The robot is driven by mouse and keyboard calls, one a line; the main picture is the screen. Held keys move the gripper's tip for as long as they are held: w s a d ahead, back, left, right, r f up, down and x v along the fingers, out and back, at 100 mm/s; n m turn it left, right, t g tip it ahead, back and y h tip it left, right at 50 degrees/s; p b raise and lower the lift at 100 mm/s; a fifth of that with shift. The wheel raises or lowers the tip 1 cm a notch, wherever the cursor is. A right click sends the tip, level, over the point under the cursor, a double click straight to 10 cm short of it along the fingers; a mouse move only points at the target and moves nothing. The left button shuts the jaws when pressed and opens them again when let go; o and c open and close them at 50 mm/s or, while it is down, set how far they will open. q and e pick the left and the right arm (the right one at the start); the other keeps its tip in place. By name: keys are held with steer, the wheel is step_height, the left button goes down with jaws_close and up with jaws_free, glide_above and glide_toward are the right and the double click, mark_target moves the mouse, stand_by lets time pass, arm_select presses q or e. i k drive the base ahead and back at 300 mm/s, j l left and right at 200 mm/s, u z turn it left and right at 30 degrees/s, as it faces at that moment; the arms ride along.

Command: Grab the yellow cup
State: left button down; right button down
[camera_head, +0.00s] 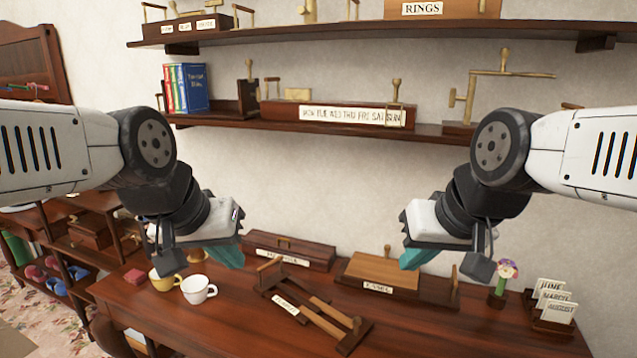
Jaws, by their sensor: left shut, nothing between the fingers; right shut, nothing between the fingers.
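The yellow cup (163,281) stands upright on the wooden table at its left side, just left of a white cup (196,290). Its handle points right, toward the white cup. My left gripper (228,258) is shut and empty, above and to the right of the yellow cup in the picture, apart from it. My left arm's wrist part hangs just above the cup. My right gripper (415,260) is shut and empty over the back of the table, far to the right of the cup.
The table (235,325) also bears a wooden box (290,252), a wooden tool with a label (310,310), a wooden board (385,270), a flower vase (503,280) and month cards (553,300). A red block (134,277) lies left of the yellow cup. Shelves (290,128) hang on the wall above.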

mark_target(166, 285)
steer(key=i+j+u, duration=0.25)
steer(key=j, duration=0.2)
steer(key=j+u, duration=0.3)
steer(key=i+j+u, duration=0.25)
steer(key=j, duration=0.2)
steer(key=i+j+u, duration=0.25)
steer(key=j, duration=0.1)
